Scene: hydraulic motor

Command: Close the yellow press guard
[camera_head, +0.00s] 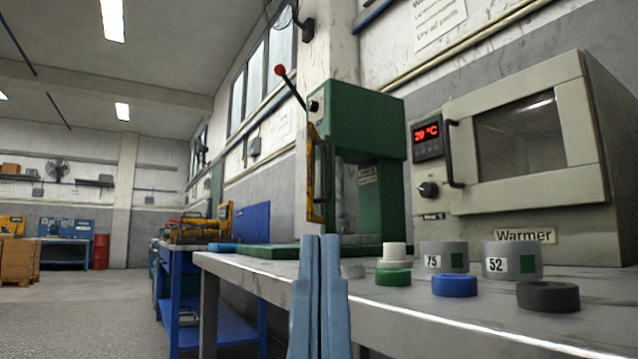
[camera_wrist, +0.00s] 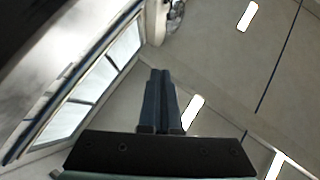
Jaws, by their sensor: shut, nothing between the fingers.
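The yellow press guard (camera_head: 313,172) is a narrow yellow-framed panel with a dark handle, on the left front of the green press (camera_head: 365,122). It is seen nearly edge-on and stands swung out from the press, leaving the press opening uncovered. My gripper (camera_head: 319,240) is blue, points upward in the head view, and is shut and empty. It appears in front of the bench, below the guard and apart from it in the picture. In the wrist view my shut gripper (camera_wrist: 160,75) points toward the ceiling and windows; the guard is not in that view.
A grey bench (camera_head: 450,309) carries the press and a beige warmer (camera_head: 540,165). Rings in blue (camera_head: 454,285), black (camera_head: 548,296) and green (camera_head: 393,277), and grey cylinders (camera_head: 511,260), stand along its front right. A red-knobbed lever (camera_head: 290,85) sticks out left of the press. The floor at left is open.

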